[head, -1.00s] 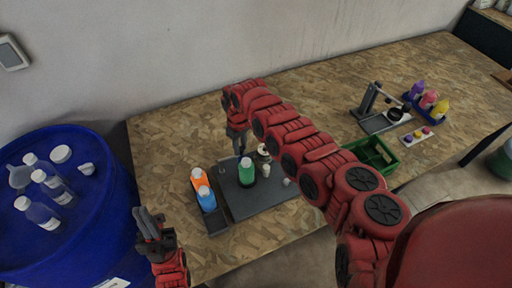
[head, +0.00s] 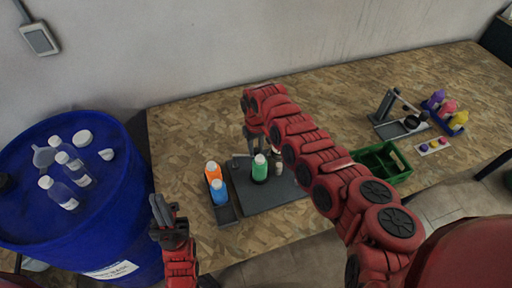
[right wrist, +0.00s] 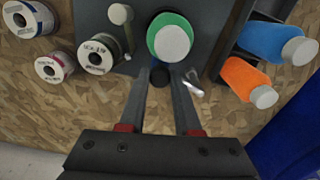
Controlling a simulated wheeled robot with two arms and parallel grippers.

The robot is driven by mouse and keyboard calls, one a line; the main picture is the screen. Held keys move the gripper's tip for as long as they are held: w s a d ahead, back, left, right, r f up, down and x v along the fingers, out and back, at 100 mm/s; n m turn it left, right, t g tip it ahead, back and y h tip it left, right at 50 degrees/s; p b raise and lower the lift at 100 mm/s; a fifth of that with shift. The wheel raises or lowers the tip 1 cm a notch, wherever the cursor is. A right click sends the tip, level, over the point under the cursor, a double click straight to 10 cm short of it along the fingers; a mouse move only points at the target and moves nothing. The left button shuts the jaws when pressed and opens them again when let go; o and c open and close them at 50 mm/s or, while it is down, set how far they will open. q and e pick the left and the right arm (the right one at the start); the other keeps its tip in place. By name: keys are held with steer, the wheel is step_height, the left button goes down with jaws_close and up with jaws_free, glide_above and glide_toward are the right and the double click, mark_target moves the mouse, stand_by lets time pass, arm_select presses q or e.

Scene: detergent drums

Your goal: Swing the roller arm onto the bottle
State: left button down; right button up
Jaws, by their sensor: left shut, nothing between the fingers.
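A green bottle (head: 260,171) with a white cap stands upright on a dark grey base plate (head: 282,193); it also shows in the right wrist view (right wrist: 172,40). My right gripper (head: 256,142) is beside it, partly hidden by my own arm in the head view. In the right wrist view its two fingers (right wrist: 161,76) are apart, with a dark round knob (right wrist: 160,77) between the tips; I cannot tell whether they touch it. My left gripper (head: 163,210) is shut and empty, left of the table.
Orange (head: 212,174) and blue (head: 220,192) bottles stand in a tray left of the plate. A green crate (head: 397,176) and another small rig (head: 391,122) are to the right. A blue drum (head: 130,225) with bottles stands left. Label rolls (right wrist: 95,54) lie near the plate.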

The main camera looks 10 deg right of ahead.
steer(key=o, duration=0.4)
steer(key=shift+r, duration=0.1)
step_height(320, 180, up, 17)
steer(key=b, duration=0.4)
steer(key=shift+r, duration=0.1)
stand_by(0.4)
